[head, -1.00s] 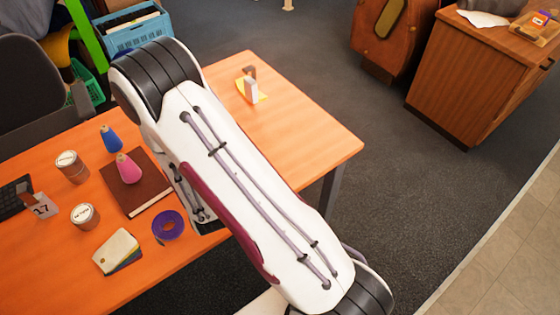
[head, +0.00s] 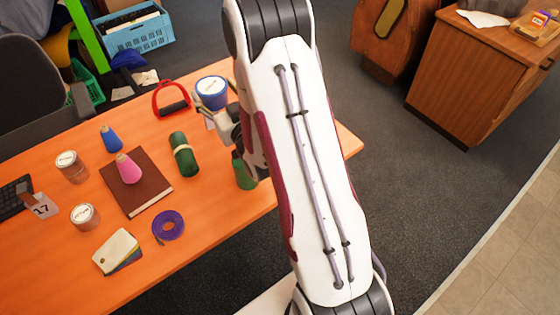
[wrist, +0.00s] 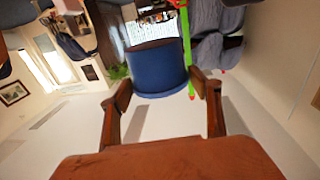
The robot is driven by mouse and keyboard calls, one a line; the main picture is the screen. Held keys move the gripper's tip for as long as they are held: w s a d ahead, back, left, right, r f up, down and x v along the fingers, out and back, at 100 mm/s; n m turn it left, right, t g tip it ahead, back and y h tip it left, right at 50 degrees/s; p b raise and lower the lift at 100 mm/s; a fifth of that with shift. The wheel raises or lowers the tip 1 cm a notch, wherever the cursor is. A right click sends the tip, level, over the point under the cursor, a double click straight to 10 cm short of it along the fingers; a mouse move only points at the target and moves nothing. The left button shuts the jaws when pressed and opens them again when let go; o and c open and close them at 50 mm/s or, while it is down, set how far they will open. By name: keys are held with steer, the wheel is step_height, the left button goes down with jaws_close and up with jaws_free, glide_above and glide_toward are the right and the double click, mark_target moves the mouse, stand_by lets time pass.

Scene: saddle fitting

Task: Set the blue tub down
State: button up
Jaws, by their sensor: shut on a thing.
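The blue tub (head: 212,95), with a white label on its lid, is at the table's far side in the head view. My gripper (head: 222,114) is shut on it from the near right side, and the tub looks about upright. In the wrist view the blue tub (wrist: 158,72) is between the two brown fingers of my gripper (wrist: 160,88). I cannot tell whether its base touches the table. My arm hides part of the table on the right.
Near the tub on the orange table (head: 200,235) are a red-handled item (head: 171,98), a green roll (head: 184,155) and a green object (head: 244,170) partly behind my arm. A brown book (head: 135,181), cans and purple tape (head: 168,225) lie left and nearer.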

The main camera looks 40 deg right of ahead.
steer(key=s+d+f+n+y, duration=0.1)
steer(key=s+d+f, duration=0.3)
steer(key=s+d, duration=0.25)
steer(key=s+d+f, duration=0.5)
steer(key=d, duration=0.3)
steer(key=shift+s+a+n+y, duration=0.4)
steer(key=shift+s+a+y, duration=0.1)
steer(key=shift+s+y, duration=0.25)
steer(key=shift+s+a+n+y, duration=0.4)
steer(key=shift+s+a+y, duration=0.05)
steer(key=shift+s+y, duration=0.25)
steer(key=shift+s+a+n+y, duration=0.4)
steer(key=shift+s+a+y, duration=0.1)
steer(key=shift+s+y, duration=0.2)
steer(key=shift+f, duration=0.15)
steer(key=shift+f, duration=2.75)
steer(key=shift+f, duration=2.05)
steer(key=shift+f, duration=0.15)
